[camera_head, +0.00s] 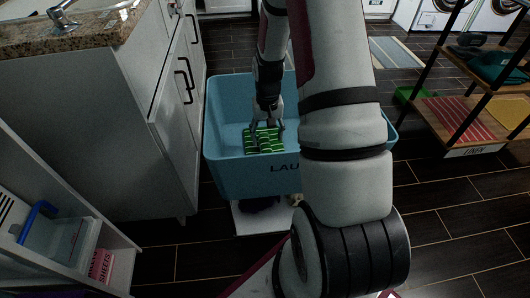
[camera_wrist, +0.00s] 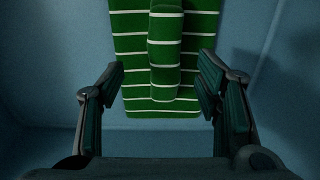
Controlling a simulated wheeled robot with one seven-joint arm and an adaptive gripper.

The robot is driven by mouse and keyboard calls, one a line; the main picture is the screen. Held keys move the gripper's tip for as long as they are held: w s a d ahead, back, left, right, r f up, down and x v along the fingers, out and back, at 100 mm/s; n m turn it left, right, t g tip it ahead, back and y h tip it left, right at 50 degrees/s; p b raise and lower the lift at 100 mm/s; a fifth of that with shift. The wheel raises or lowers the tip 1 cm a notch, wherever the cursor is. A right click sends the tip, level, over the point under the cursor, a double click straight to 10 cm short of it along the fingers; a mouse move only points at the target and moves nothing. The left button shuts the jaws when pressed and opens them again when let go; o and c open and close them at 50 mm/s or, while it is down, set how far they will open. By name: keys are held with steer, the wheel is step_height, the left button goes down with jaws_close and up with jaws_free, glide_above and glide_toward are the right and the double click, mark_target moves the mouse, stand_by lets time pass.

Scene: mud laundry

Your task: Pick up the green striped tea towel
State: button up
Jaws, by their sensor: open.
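The green striped tea towel (camera_head: 264,141) lies inside the blue laundry bin (camera_head: 232,180). In the wrist view the towel (camera_wrist: 135,45) is green with white stripes and has a raised roll or fold along its middle. My gripper (camera_head: 262,133) reaches down into the bin at the towel. In the wrist view my gripper (camera_wrist: 160,96) is open, with one finger on each side of the towel's near part. I cannot tell whether the fingers touch it. My arm hides the right part of the bin.
A white cabinet with a granite top (camera_head: 60,35) stands close on the left of the bin. A shelf rack at right holds a red striped cloth (camera_head: 455,118), a yellow cloth (camera_head: 508,108) and a teal item (camera_head: 497,66). Dark floor lies between bin and rack.

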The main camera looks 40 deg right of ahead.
steer(key=f+b, duration=0.1)
steer(key=f, duration=0.2)
steer(key=f+b, duration=0.1)
steer(key=f, duration=0.1)
steer(key=shift+w+a+f+b, duration=0.1)
steer(key=shift+w+f+b, duration=0.05)
steer(key=shift+w+b, duration=0.2)
steer(key=c, duration=1.3)
step_height(320, 180, up, 11)
steer(key=p, duration=0.4)
steer(key=shift+f, duration=0.2)
step_height(320, 180, up, 14)
steer(key=p, duration=0.9)
glide_above(266, 143)
steer(key=s+a+n+b, duration=0.2)
steer(key=a+n+b, duration=0.6)
steer(key=a, duration=1.4)
step_height(266, 143, up, 16)
steer(key=s+m+p, duration=0.1)
steer(key=s+p, duration=0.1)
steer(key=p, duration=2.4)
steer(key=shift+s, duration=0.15)
